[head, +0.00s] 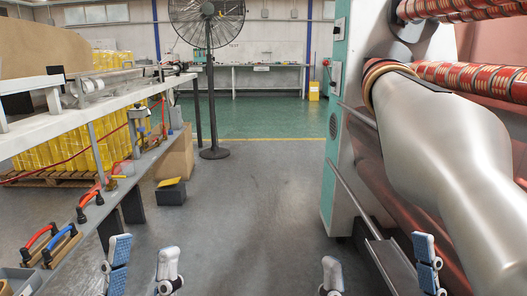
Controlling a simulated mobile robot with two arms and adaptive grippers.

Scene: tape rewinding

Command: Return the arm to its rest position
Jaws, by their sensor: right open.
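My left gripper (143,262) shows at the bottom left of the head view, its two fingers pointing up and apart with bare floor between them. My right gripper (380,265) shows at the bottom right, its fingers spread wider, with nothing held between them. Each gripper has one blue-and-white finger on its outer side and a paler finger on its inner side. The lower parts of both grippers and the arms are cut off by the picture's bottom edge.
A large machine with a silvery roll (445,150) and patterned red rollers (470,80) fills the right. A white workbench (75,122) with tools runs along the left. A black pedestal fan (208,20) stands behind. The grey floor (255,215) between them is clear.

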